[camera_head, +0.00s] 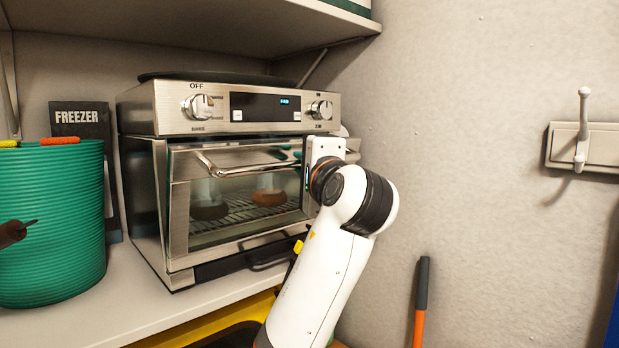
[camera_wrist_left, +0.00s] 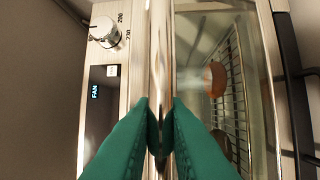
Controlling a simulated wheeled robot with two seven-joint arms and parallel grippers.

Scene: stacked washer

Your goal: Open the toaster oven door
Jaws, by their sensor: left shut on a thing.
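The steel toaster oven (camera_head: 228,115) stands on a shelf. Its glass door (camera_head: 235,215) is upright, shut or nearly so; I cannot tell whether there is a slight gap at its top. The bar handle (camera_head: 240,168) runs across the top of the door. My left gripper (camera_head: 308,168) is at the right end of the handle, its fingers mostly hidden by its own body. In the left wrist view, its green fingers (camera_wrist_left: 161,125) are closed on the handle bar (camera_wrist_left: 160,50). My right gripper is not in view.
A green ribbed bin (camera_head: 55,225) stands left of the oven, before a dark FREEZER box (camera_head: 82,120). An upper shelf (camera_head: 200,25) hangs above. A wall hook (camera_head: 583,130) is at right. Round items (camera_head: 268,190) sit on the rack inside. The space before the door's left part looks clear.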

